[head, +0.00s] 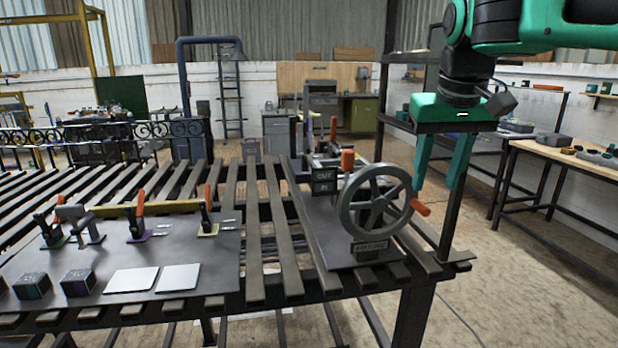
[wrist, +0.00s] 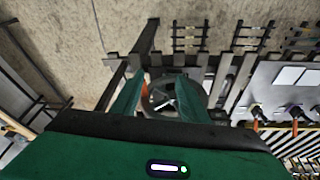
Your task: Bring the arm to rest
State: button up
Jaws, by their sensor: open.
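My gripper (head: 441,165) is green and points down, with its two fingers apart and nothing between them. In the head view it hangs in the air just right of a grey handwheel (head: 376,206) with orange knobs. In the wrist view the handwheel (wrist: 165,95) shows below, between and beyond the open fingers (wrist: 158,92). The gripper looks apart from the wheel and above it, though the exact gap is hard to tell.
The handwheel stands on a plate at the right end of a slatted table (head: 282,240). A workbench (head: 570,170) stands right. Floor is free right of the table.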

jog(key=s+d+f+m+g, duration=0.2)
jog(key=s+d+f+m, duration=0.1)
jog(key=s+d+f, duration=0.85)
jog(key=s+d+f+m, duration=0.1)
jog(key=s+d+f, duration=0.2)
jog(key=s+f, duration=0.3)
jog(key=s+d+f+m+g, duration=0.1)
jog(key=s+d+f+m, duration=0.1)
jog(key=s+f, duration=0.4)
jog(key=shift+s+d+f+g+y, duration=0.35)
jog(key=shift+s+d, duration=0.25)
jog(key=shift+d, duration=0.25)
jog(key=shift+r, duration=0.1)
jog(key=shift+w+f, duration=0.25)
jog(key=shift+w, duration=0.4)
